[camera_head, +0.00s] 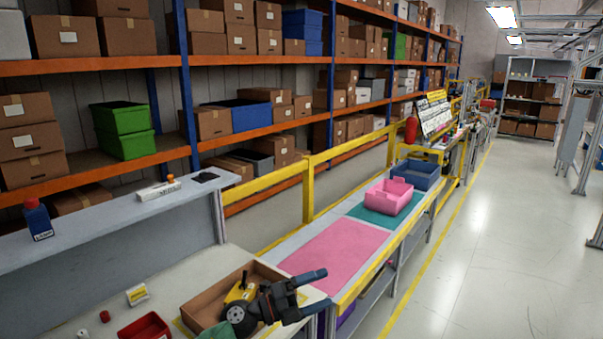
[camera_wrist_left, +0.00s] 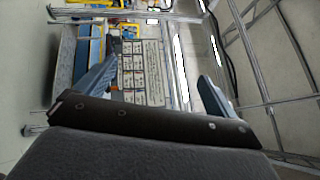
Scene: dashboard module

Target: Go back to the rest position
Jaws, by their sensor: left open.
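My left gripper (camera_head: 319,290) is at the lower middle of the head view, its two dark fingers spread apart and pointing right. Nothing shows between them. It appears in front of the right end of an open cardboard box (camera_head: 207,301) on the near workbench. Its wrist hides part of the box and of a yellow object (camera_head: 240,291) in it. In the left wrist view the two fingers (camera_wrist_left: 155,93) are wide apart and empty, with only distant background between them. My right gripper does not show.
A pink mat (camera_head: 335,247) and a pink bin (camera_head: 388,197) on a green mat lie along the yellow-edged bench. A blue bin (camera_head: 418,174) stands farther back. A red tray (camera_head: 145,327) is at the bottom left. The floor (camera_head: 470,260) to the right is clear.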

